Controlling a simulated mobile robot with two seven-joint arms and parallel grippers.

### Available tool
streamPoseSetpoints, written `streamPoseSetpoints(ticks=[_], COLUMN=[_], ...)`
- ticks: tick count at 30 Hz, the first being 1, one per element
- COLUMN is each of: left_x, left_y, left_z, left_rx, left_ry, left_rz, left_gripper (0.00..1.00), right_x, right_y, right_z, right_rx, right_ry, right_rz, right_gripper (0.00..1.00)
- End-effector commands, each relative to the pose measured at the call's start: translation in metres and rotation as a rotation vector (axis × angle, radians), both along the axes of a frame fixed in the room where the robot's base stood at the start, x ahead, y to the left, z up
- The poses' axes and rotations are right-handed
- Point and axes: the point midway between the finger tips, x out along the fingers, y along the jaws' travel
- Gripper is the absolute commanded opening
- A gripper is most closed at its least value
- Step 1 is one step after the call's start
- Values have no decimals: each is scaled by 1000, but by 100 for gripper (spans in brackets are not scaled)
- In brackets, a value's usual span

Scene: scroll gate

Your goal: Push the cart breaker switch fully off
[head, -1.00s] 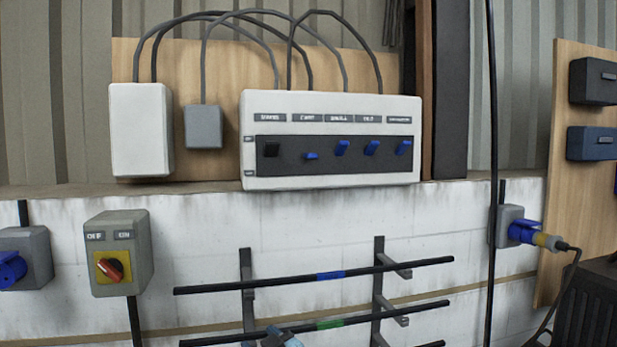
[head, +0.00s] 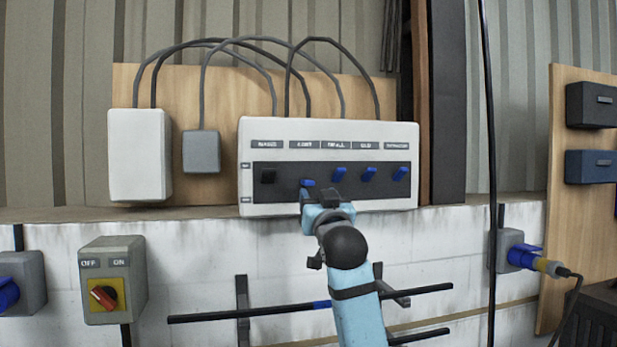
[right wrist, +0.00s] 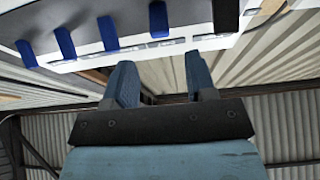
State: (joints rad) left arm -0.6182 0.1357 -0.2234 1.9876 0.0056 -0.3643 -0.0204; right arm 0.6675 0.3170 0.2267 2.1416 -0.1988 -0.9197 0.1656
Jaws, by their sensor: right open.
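The white breaker panel (head: 330,130) has a dark strip with a black switch (head: 268,175) at the left and several blue switches to its right. The cart breaker switch (head: 308,183), under the second label, is blue and sits lower than the other blue ones. In the right wrist view it is the blue switch beside the black one (right wrist: 158,20). My right gripper (head: 316,197) is just below and in front of the cart switch, partly covering the strip's lower edge. In the right wrist view its fingers (right wrist: 160,78) are apart and empty. Contact cannot be told. My left gripper is out of view.
Other blue switches (head: 340,174) stand close to the right. A white box (head: 139,155) and grey box (head: 201,152) are to the left, with cables arching above. Below are a rotary switch box (head: 112,280) and horizontal bars (head: 240,312). A black vertical cable (head: 490,200) hangs at right.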

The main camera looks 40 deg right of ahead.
Motion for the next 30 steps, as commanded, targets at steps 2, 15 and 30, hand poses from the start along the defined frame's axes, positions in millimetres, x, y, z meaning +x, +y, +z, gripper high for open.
streamPoseSetpoints(ticks=[2,15,30], left_x=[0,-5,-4], left_y=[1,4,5], left_z=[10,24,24], left_rx=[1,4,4], left_ry=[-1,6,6], left_rz=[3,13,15], left_gripper=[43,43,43], right_x=[15,67,69], right_y=[-8,-36,-38], right_z=[11,32,32], right_rx=[-1,0,-1], right_ry=[3,2,2], right_rz=[-1,1,1], right_gripper=[51,51,14])
